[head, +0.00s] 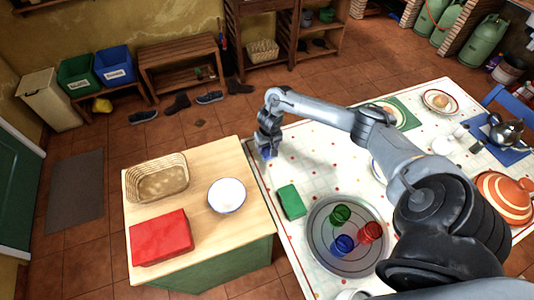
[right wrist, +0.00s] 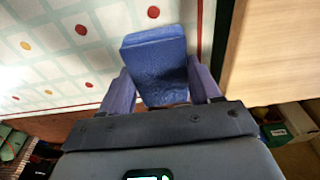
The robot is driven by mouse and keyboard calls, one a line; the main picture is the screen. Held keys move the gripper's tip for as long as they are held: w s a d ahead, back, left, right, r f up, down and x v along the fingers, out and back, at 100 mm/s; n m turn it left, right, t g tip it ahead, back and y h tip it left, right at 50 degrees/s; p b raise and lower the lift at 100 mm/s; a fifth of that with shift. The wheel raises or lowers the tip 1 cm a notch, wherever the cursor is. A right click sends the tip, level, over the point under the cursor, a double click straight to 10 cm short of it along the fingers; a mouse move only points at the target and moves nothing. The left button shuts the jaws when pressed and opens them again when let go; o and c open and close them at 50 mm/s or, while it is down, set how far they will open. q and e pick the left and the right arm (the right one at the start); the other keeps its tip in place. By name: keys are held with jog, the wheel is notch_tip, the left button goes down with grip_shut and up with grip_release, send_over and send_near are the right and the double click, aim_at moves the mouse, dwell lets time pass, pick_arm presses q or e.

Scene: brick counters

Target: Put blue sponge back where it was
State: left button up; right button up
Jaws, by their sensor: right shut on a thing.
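The blue sponge (right wrist: 155,62) is between the two fingers of my right gripper (right wrist: 160,82), which is shut on it. In the head view, my right gripper (head: 267,148) points down near the far left corner of the tiled-pattern table. Only a small blue part of the sponge (head: 267,153) shows below it there. In the wrist view the sponge overlaps the white dotted cloth, with the wooden counter to the right. I cannot tell whether the sponge touches the table. A green sponge (head: 291,202) lies on the table nearer to me. My left gripper is not in view.
A round metal tray (head: 322,252) holds green, red and blue glasses. The wooden counter (head: 205,165) at left carries a basket (head: 157,180), a white bowl (head: 227,194) and a red block (head: 160,237). Dishes and a kettle (head: 506,130) stand at right. The table around the green sponge is clear.

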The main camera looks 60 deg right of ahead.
aim_at(267, 152)
jog(key=shift+f+b, duration=0.7)
jog(key=shift+f, duration=1.3)
jog(key=shift+f, duration=0.1)
jog(key=o, duration=1)
jog(key=shift+r, duration=0.2)
jog(key=r+p, duration=0.1)
jog(key=r, duration=0.3)
jog(key=s+r+p, duration=0.1)
jog(key=r, duration=0.2)
jog(key=a+r+p, duration=0.1)
jog(key=r+p, duration=0.1)
jog(key=r, duration=0.2)
jog(key=shift+s+a+r, duration=0.1)
jog(key=shift+s+r, duration=0.05)
jog(key=shift+r, duration=0.2)
